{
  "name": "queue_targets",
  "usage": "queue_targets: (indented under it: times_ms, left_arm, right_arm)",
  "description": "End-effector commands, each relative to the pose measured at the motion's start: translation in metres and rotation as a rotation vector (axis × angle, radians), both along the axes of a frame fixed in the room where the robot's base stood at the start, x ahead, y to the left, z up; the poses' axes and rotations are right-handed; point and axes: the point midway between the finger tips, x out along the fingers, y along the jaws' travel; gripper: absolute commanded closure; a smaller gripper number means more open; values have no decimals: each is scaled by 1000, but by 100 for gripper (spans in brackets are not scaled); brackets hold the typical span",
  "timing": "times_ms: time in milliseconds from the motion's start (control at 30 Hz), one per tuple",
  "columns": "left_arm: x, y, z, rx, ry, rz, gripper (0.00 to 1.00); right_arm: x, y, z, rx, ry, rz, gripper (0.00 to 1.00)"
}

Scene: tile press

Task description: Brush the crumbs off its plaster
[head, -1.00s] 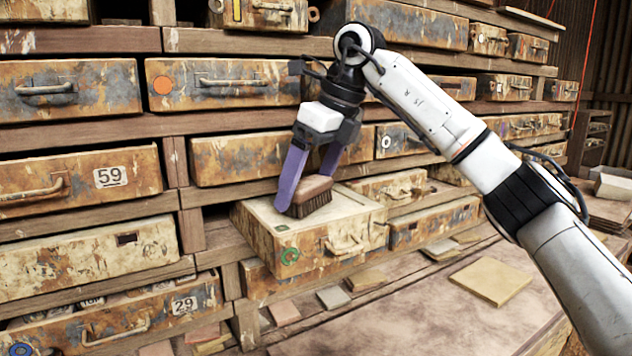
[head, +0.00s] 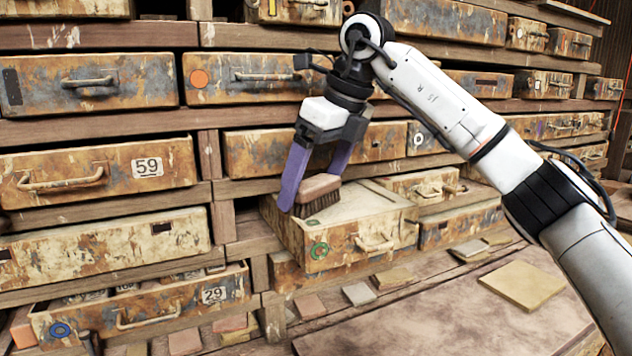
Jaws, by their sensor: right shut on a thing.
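A brush (head: 318,191) with a brown wooden back and dark bristles is between the purple fingers of my right gripper (head: 312,184), which is shut on it. The bristles are down at the pale plaster top (head: 358,202) of a pulled-out, rusty drawer (head: 345,240) with a green ring on its front. The brush is over the left part of that top, near a small green mark. I cannot tell whether the bristles touch. Crumbs cannot be made out at this size. My left gripper is not in view.
Rusty drawers fill the wooden rack, including one marked 59 (head: 147,167). An open drawer marked 29 (head: 214,294) juts out at lower left. Loose tiles lie on the bench (head: 440,320) below, with a larger tan tile (head: 522,286) at right.

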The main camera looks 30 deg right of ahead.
Motion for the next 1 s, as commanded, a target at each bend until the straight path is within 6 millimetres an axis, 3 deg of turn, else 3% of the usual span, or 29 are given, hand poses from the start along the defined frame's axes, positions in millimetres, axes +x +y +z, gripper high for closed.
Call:
queue_targets:
  times_ms: [600, 1000]
  left_arm:
    - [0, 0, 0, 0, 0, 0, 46]
    - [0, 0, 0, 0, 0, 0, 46]
  right_arm:
    - [0, 0, 55, 0, -3, 0, 42]
    - [0, -1, 61, 0, -1, 0, 42]
